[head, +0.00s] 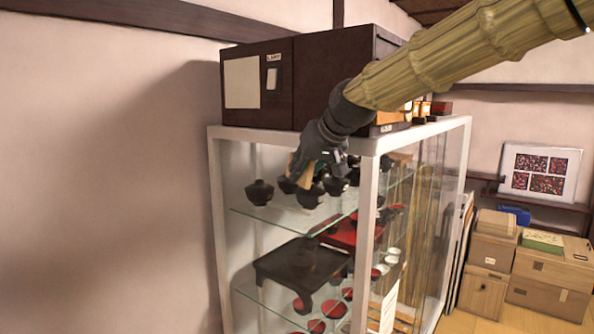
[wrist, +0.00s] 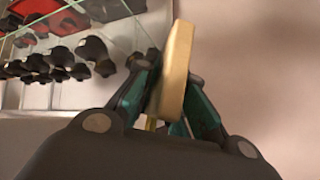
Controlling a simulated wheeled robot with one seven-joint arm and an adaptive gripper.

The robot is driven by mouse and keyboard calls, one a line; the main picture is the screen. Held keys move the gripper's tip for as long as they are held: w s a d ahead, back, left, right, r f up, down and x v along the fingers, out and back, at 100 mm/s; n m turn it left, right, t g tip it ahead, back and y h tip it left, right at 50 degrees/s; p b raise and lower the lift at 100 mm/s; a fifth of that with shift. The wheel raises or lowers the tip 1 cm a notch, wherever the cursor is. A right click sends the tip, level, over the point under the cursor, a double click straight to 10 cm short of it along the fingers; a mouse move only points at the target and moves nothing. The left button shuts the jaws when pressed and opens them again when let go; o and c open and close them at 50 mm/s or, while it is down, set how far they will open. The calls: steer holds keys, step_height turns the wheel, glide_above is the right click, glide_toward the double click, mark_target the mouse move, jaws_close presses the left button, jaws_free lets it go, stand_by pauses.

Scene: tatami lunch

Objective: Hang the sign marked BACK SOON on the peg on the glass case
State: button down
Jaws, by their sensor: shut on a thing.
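My gripper (head: 304,176) is in front of the upper part of the glass case (head: 214,190), just below its white top frame. It is shut on a thin tan wooden sign (wrist: 176,70), which shows nearly edge-on between the dark fingers in the wrist view. In the head view only a small tan part of the sign shows by the fingers. No lettering on it can be read. The gripper also shows in the wrist view (wrist: 168,95). I cannot make out the peg on the case in either view.
Black lidded bowls (head: 259,192) and a dark low table (head: 300,262) stand on the glass shelves. A dark wooden cabinet (head: 310,85) sits on the case. Wooden boxes (head: 490,250) are stacked at the right. The left side shows bare wall.

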steer(key=shift+w+d+f, duration=0.3)
steer(key=shift+w+d, duration=0.2)
steer(key=shift+w, duration=0.25)
steer(key=shift+w+d+f, duration=0.25)
steer(key=shift+w+d, duration=0.25)
steer(key=shift+w, duration=0.2)
steer(key=c, duration=1.4)
jaws_free()
